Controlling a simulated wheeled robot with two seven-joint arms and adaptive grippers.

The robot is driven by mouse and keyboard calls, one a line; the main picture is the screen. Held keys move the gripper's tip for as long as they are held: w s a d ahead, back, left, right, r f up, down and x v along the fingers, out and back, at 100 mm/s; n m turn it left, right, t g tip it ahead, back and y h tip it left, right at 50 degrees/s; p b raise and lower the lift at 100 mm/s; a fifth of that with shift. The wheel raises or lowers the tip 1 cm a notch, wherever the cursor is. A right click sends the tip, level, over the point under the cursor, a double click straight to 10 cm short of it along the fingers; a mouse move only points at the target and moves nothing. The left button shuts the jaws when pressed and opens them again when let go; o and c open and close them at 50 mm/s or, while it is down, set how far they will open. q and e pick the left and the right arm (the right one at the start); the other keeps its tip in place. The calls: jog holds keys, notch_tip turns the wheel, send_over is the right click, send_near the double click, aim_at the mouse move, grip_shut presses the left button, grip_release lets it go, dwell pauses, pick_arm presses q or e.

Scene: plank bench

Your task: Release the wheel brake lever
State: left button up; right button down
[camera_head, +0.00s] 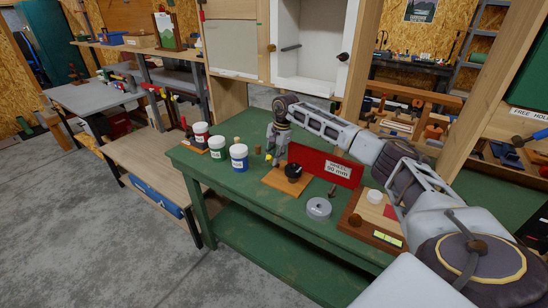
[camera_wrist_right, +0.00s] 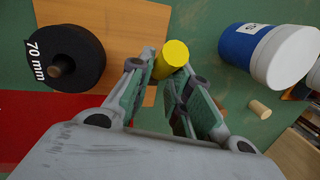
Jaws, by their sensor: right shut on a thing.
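My right gripper (camera_head: 276,158) is low over the green bench, beside a wooden board (camera_head: 275,183) that carries a black wheel (camera_head: 293,170). In the right wrist view the gripper (camera_wrist_right: 164,78) is shut on a yellow cylindrical piece (camera_wrist_right: 172,55) at its fingertips. Whether this is the brake lever's grip I cannot tell, as no lever arm shows. The black wheel (camera_wrist_right: 62,55), marked 70 mm, lies to the left of the fingers there, apart from them. My left gripper is not in view.
On the green bench (camera_head: 235,180) several tubs, one of them blue and white (camera_head: 239,158), stand left of the gripper. A red sign (camera_head: 325,166), a grey disc (camera_head: 318,208) and a wooden tray (camera_head: 350,215) are to its right. A small wooden peg (camera_wrist_right: 260,109) is near the blue tub.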

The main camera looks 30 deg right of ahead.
jog(key=shift+w+d+r, duration=0.15)
jog(key=shift+d, duration=0.25)
jog(key=shift+w+d+y, duration=0.1)
jog(key=shift+d+y, duration=0.2)
jog(key=shift+y, duration=0.2)
jog(key=shift+d, duration=0.15)
jog(key=c, duration=1.2)
grip_release()
jog(key=shift+w, duration=0.15)
jog(key=shift+c, duration=0.2)
jog(key=v, duration=1.2)
jog(key=shift+w+d, duration=0.15)
jog(key=shift+w, duration=0.1)
